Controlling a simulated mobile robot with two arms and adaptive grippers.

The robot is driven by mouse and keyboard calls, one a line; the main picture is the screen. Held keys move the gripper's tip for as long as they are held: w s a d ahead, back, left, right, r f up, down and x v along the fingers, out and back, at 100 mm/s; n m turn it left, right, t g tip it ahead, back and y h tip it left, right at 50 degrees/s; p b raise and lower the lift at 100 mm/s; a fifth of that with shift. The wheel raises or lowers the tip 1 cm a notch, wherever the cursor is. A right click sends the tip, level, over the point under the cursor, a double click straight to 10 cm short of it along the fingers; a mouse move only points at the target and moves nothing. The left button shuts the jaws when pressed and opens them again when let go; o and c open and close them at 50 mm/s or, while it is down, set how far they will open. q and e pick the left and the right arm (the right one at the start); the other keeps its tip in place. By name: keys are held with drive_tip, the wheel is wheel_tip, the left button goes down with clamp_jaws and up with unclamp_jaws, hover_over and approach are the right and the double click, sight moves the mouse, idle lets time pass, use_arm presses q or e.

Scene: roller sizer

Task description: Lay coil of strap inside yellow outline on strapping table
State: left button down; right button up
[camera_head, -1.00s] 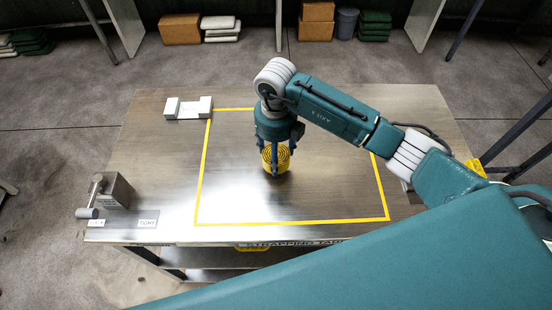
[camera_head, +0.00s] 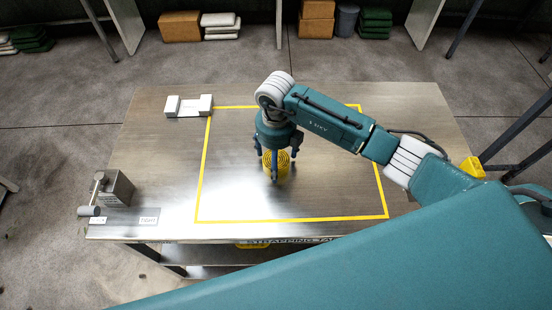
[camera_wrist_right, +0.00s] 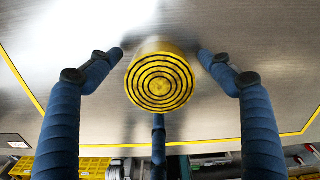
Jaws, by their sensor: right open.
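The coil of strap (camera_head: 283,161) is a short yellow cylinder with dark rings on its top. It stands on the strapping table (camera_head: 150,150), inside the yellow outline (camera_head: 300,220), near its middle. In the right wrist view the coil (camera_wrist_right: 160,82) shows its ringed end. My right gripper (camera_head: 277,165) points down over the coil. Its three blue fingers are spread around the coil, with gaps visible at the sides in the wrist view (camera_wrist_right: 161,75). The coil's underside is hidden. My left gripper is not in view.
A white block fixture (camera_head: 189,107) stands at the table's back left, beside the outline's corner. A grey metal device with a handle (camera_head: 118,188) is at the front left. A yellow item (camera_head: 473,168) shows at the right edge. The outline's interior is otherwise clear.

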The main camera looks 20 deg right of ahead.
drive_tip(key=shift+r, duration=0.25)
drive_tip(key=shift+w+r, duration=0.1)
drive_tip(key=shift+r, duration=0.2)
wheel_tip(320, 180, up, 11)
drive_tip(key=b, duration=0.3)
